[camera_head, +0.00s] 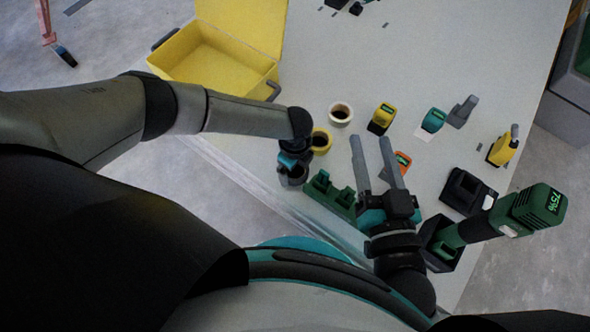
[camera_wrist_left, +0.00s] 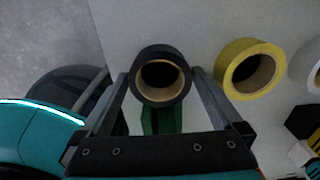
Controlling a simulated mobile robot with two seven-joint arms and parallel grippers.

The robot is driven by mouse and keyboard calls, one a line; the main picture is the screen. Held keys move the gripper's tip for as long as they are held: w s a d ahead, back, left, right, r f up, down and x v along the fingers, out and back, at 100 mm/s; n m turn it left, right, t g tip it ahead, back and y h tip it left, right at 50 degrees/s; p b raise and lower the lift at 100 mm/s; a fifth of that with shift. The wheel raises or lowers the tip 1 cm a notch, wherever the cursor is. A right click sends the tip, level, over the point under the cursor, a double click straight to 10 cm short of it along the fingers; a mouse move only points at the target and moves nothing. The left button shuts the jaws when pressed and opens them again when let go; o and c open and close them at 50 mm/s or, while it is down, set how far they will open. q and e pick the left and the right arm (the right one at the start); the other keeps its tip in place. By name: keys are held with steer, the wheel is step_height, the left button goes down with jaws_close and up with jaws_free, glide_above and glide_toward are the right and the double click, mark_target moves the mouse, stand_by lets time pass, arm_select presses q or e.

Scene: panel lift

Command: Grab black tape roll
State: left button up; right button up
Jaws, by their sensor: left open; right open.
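The black tape roll (camera_wrist_left: 161,52) has a tan core and shows in the left wrist view between the two fingers of my left gripper (camera_wrist_left: 160,74). The fingers are open, one on each side of the roll; I cannot tell whether they touch it. In the head view my left gripper (camera_head: 291,165) is by the table's near edge, its fingers mostly hidden; the black roll cannot be made out clearly from the gripper there. My right gripper (camera_head: 371,140) is open and empty above the table, to the right.
A yellow tape roll (camera_head: 321,141) sits right beside my left gripper, with a white tape roll (camera_head: 340,114) behind it. A green holder (camera_head: 330,195) stands close in front. An open yellow box (camera_head: 215,70) is at the back left. Several tools stand at the right.

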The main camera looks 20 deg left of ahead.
arm_select(q)
steer(key=shift+f, duration=0.1)
steer(key=c, duration=1.1)
